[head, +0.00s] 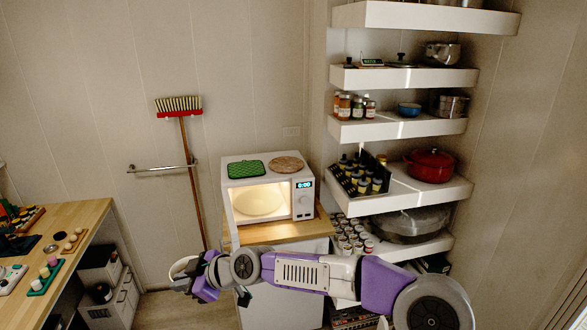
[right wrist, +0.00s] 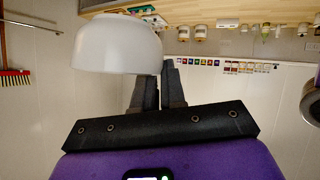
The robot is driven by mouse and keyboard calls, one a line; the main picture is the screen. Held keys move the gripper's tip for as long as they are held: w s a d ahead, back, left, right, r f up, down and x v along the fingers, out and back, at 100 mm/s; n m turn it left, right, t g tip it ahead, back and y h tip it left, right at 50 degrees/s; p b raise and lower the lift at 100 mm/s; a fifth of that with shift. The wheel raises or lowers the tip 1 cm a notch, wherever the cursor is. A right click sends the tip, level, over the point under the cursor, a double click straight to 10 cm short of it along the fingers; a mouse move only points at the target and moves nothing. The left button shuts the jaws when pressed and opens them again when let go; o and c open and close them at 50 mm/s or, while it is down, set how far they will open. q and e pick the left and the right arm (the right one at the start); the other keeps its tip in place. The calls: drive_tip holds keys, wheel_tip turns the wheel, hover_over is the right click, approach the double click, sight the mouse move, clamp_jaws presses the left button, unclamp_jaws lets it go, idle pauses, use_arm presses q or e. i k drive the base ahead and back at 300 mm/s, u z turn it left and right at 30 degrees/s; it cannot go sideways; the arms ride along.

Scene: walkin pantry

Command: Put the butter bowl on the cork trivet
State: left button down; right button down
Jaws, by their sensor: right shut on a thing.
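The white butter bowl (head: 180,267) is held at the end of my right arm, low and left of the microwave. My right gripper (head: 192,279) is shut on its edge. In the right wrist view the bowl (right wrist: 116,46) is large, partly in front of the dark fingers (right wrist: 155,85); its contents cannot be seen. The round brown cork trivet (head: 287,164) lies flat on top of the white microwave, at its right side, with nothing on it. The gripper and bowl are well below and left of the trivet. My left gripper is not in view.
The microwave (head: 259,215) is lit inside and stands on a wooden-topped cabinet (head: 275,234). A green mat (head: 246,169) lies left of the trivet. Loaded shelves (head: 400,130) rise close on the right. A broom (head: 187,160) leans on the wall. A wooden counter (head: 85,222) is at left.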

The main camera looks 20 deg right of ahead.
sight(286, 163)
drive_tip(key=z, duration=0.7)
drive_tip(key=i, duration=0.95)
drive_tip(key=z, duration=0.5)
drive_tip(key=i, duration=1.85)
drive_tip(key=u, duration=0.75)
